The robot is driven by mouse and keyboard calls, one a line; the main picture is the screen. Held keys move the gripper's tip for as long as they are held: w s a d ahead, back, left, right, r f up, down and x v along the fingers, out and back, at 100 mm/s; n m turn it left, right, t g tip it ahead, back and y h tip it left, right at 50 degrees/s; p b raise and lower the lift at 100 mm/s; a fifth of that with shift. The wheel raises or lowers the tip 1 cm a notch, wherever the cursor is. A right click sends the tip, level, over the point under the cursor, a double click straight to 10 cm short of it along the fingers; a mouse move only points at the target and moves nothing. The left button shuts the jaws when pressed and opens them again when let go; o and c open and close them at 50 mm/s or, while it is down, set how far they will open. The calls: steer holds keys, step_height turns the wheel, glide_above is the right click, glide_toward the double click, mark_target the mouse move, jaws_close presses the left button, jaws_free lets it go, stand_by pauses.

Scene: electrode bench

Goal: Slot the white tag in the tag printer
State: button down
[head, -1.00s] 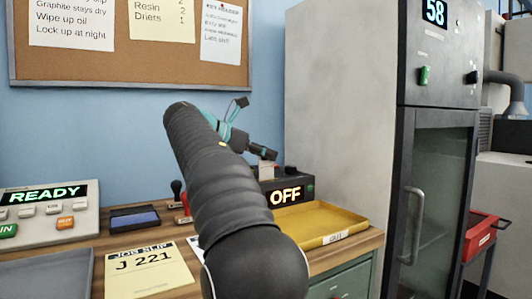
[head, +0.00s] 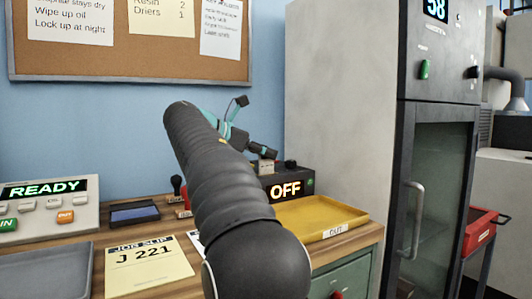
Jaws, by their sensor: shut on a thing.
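The tag printer is most likely the black box with the lit OFF display (head: 285,190) on the bench, right of the middle. My arm hides its left part. My gripper (head: 267,160) is above that box, small and partly hidden behind my arm. It is shut on a small white tag (head: 266,167), which shows just below the fingers at the top of the box. I cannot tell whether the tag touches the box or sits in a slot.
A job slip (head: 148,268), an ink pad (head: 134,214), a stamp (head: 178,187) and a READY control panel (head: 48,208) are on the left of the bench. A tall grey cabinet (head: 345,110) stands at right.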

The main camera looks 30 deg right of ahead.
steer(key=c, duration=1.1)
jaws_free()
steer(key=shift+o, duration=0.2)
steer(key=v, duration=1.2)
steer(key=shift+f, duration=0.1)
